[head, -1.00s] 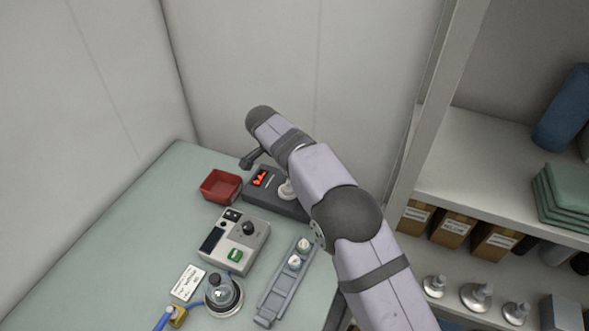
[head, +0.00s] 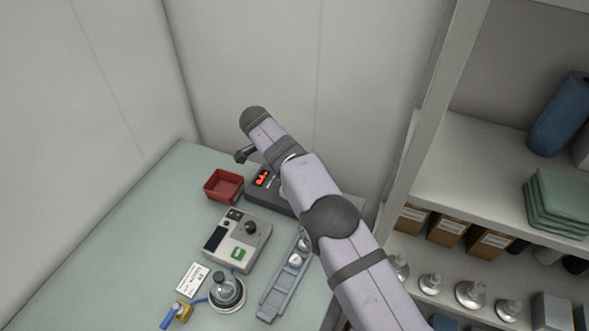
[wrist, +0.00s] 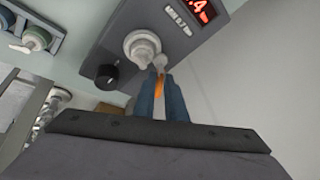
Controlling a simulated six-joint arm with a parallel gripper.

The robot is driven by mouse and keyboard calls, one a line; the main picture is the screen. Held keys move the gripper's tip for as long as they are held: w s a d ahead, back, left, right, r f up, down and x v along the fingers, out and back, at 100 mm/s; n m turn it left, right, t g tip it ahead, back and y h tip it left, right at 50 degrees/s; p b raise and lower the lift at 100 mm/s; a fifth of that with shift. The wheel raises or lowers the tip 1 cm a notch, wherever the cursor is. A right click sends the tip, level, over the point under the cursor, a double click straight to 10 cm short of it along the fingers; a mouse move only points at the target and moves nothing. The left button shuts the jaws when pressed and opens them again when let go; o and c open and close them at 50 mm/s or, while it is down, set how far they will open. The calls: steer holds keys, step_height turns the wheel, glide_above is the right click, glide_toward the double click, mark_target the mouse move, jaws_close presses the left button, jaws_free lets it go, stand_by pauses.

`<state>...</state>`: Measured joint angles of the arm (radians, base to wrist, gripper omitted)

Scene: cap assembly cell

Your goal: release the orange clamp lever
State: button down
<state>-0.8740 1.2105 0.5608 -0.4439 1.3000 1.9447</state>
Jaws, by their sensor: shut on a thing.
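The orange clamp lever (wrist: 159,88) shows in the wrist view as a narrow strip between the two blue fingers of my gripper (wrist: 160,78). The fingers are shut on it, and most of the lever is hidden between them. Just beyond the fingertips is a pale round clamp fitting (wrist: 142,46) on a grey tester box (wrist: 160,20). In the head view the tester box (head: 256,199) is partly behind my arm, and the lever and fingers are hidden.
The tester has a lit red display (head: 263,178) and a black knob (wrist: 107,76). A red bin (head: 223,196), a control box (head: 225,262), a grey rail (head: 272,297) and a round-based dark fixture (head: 226,290) share the table. A wall stands behind; shelves are right.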

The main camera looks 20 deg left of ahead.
steer(key=c, duration=1.8)
jaws_free()
steer(key=b+v, duration=0.1)
steer(key=v, duration=0.6)
steer(key=shift+r, duration=0.2)
